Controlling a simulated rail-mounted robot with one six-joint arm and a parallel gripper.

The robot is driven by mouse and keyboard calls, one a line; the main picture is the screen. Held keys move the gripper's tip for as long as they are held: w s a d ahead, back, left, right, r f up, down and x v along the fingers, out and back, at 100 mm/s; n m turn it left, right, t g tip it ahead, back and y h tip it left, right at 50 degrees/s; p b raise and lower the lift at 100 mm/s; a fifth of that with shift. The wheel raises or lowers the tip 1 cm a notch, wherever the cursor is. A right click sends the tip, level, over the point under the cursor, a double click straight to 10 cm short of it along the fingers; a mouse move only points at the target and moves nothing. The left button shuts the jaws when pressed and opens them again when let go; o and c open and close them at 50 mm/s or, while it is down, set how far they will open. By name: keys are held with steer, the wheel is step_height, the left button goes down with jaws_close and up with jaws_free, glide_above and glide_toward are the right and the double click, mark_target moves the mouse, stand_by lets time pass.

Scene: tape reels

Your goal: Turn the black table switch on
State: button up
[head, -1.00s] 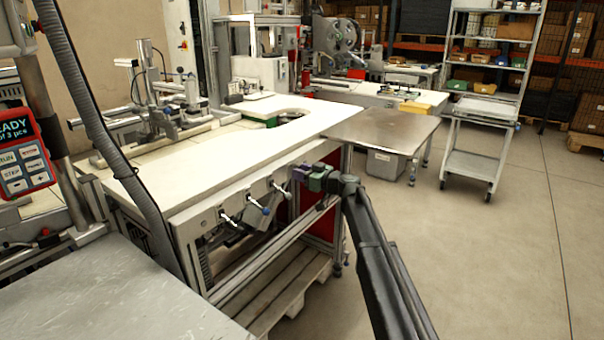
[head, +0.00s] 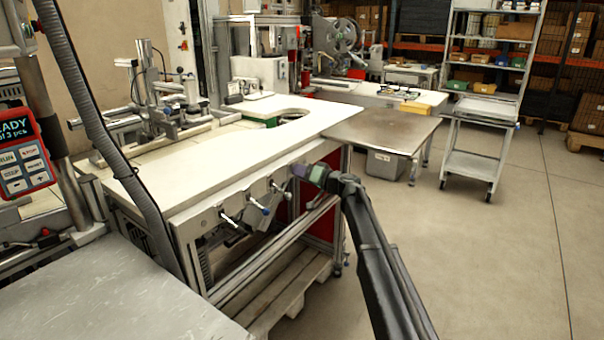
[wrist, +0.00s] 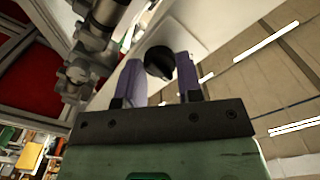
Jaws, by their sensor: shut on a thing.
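The black table switch is a round black knob (wrist: 160,61) on the white front panel (wrist: 195,22) in the wrist view. My gripper (wrist: 160,70) has its two purple fingers on either side of the knob and is shut on it. In the head view my gripper (head: 299,171) is at the right end of the front edge of the white table (head: 215,160). The knob is hidden there behind the fingers.
Several metal levers, one with a blue knob (head: 265,211), stick out of the table front left of my gripper. A metal side table (head: 385,128) stands behind to the right. The floor (head: 480,260) at right is clear.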

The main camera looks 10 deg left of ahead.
steer(key=m, duration=0.5)
steer(key=shift+m, duration=0.3)
stand_by(0.4)
steer(key=o, duration=0.9)
steer(key=shift+d, duration=0.15)
steer(key=v, duration=1)
steer(key=shift+s+d, duration=0.2)
steer(key=shift+d, duration=0.1)
